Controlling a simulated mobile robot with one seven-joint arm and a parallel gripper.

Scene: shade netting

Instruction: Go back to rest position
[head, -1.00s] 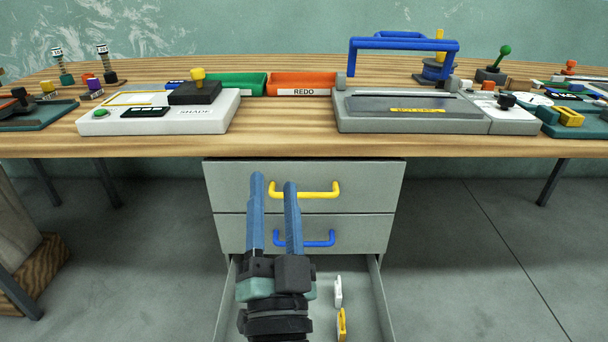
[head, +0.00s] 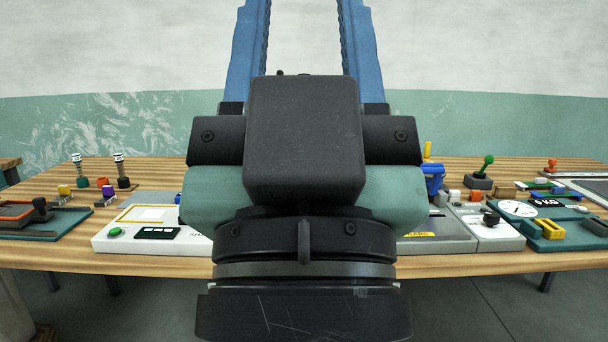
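My gripper (head: 304,25) fills the middle of the head view, close to the camera and raised in front of the bench. Its two blue fingers point up and stand wide apart, with only the wall visible between them. Their tips run out of the top of the picture. Nothing shows between the visible parts of the fingers.
The wooden bench (head: 70,258) spans the view. A white device (head: 120,242) stands left of my gripper, a grey device (head: 440,240) right of it. A green-knobbed joystick (head: 487,162), a scale (head: 517,209) and teal trays stand further right. Stamps (head: 120,170) stand back left.

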